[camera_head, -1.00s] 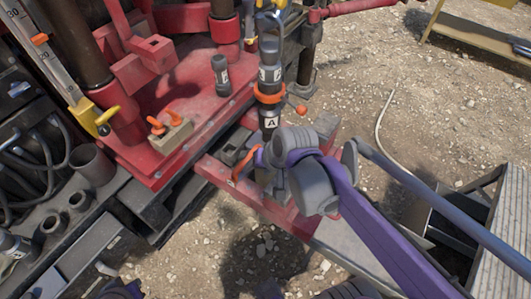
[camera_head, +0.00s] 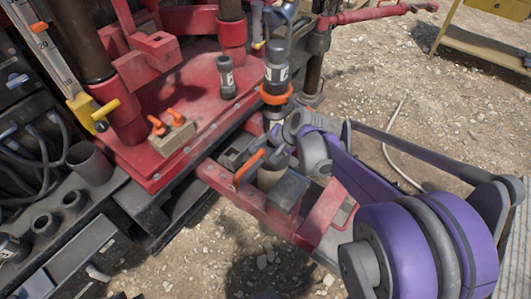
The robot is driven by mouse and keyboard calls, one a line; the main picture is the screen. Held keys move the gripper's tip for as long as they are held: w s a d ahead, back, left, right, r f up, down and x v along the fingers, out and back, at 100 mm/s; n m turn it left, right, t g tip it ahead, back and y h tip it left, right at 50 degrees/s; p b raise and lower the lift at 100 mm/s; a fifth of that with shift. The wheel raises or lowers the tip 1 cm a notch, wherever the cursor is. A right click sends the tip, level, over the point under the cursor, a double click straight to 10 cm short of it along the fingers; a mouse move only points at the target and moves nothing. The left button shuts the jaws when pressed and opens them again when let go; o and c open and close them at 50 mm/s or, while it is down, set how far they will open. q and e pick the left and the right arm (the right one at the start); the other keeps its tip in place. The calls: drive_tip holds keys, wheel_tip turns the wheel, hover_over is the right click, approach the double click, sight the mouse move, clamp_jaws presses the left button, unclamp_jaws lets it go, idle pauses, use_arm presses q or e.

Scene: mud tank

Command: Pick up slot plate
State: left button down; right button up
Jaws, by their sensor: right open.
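I cannot tell for certain which part is the slot plate. A flat part with an orange handle (camera_head: 249,167) lies on the red frame beside the rig and may be it. A tan block with two orange handles (camera_head: 172,138) sits on the red deck. My right gripper (camera_head: 276,152) is open close to the orange handle, on its right side; whether it touches is hard to see. The grey and purple arm comes in from the right. My left gripper is not in view.
A black and grey pipe tool with an orange ring (camera_head: 276,95) stands upright just behind my right gripper. A short dark cylinder (camera_head: 225,82) stands on the red deck (camera_head: 150,175). Open gravel lies to the right, with a yellow bench (camera_head: 470,45) beyond.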

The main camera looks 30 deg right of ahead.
sight(259, 153)
drive_tip(key=x, duration=0.4)
drive_tip(key=shift+s+a, duration=0.1)
clamp_jaws()
drive_tip(key=shift+r, duration=0.1)
idle(1.2)
